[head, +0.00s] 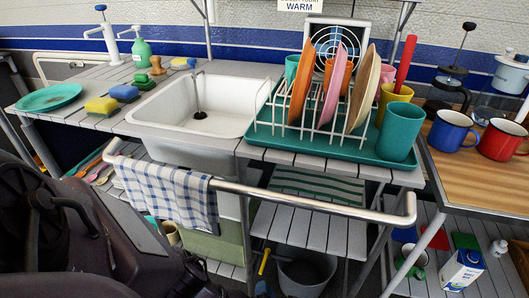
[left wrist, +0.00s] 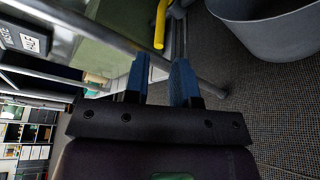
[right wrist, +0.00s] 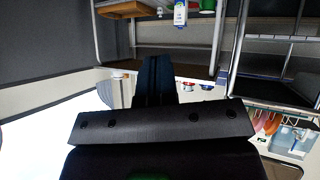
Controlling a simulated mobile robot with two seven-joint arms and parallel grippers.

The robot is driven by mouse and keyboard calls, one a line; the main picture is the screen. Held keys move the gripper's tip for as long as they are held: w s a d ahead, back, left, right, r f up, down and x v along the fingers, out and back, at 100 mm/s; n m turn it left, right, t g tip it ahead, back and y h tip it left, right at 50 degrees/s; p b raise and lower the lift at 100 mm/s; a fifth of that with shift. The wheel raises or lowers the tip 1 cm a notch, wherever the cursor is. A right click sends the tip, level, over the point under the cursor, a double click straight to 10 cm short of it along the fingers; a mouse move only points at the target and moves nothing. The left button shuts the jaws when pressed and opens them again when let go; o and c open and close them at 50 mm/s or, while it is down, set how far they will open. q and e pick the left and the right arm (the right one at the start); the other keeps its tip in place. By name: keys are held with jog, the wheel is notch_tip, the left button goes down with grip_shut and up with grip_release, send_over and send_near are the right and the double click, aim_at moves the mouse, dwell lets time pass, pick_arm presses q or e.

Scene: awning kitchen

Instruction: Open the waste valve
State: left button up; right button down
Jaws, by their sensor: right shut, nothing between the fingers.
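A yellow handle (head: 264,262), which looks like the waste valve's lever, shows low under the sink unit in the head view, left of a grey bucket. It also shows in the left wrist view (left wrist: 160,25), ahead of the fingertips and apart from them. The valve body cannot be made out. My left gripper (left wrist: 160,70) is open, with an empty gap between its blue fingers. In the head view my left arm fills the lower left, with its dark front end near the lower shelf. My right gripper (right wrist: 154,62) is shut and empty, away from the valve.
A grey bucket (head: 306,270) stands right of the yellow handle. A metal rail (head: 300,198) with a checked towel (head: 170,190) crosses in front of the counter. A green container (head: 215,247) is under the sink (head: 205,108). Metal legs stand close by.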

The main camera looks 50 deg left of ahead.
aim_at(263, 264)
pick_arm(q)
jog(key=b+x, duration=0.1)
jog(key=x, duration=0.1)
jog(key=b+x, duration=0.1)
jog(key=x, duration=0.2)
jog(key=b+x, duration=0.1)
jog(key=x, duration=0.2)
jog(key=shift+s+a+f, duration=0.1)
jog(key=shift+s+f, duration=0.1)
jog(key=shift+f, duration=0.1)
jog(key=shift+x, duration=0.9)
jog(key=shift+w+r, duration=0.15)
jog(key=shift+r, duration=0.1)
pick_arm(e)
jog(key=shift+w+d+m+t, duration=0.1)
jog(key=shift+d+m+t, duration=0.3)
jog(key=shift+t, duration=0.4)
pick_arm(q)
jog(key=shift+c, duration=0.4)
grip_shut()
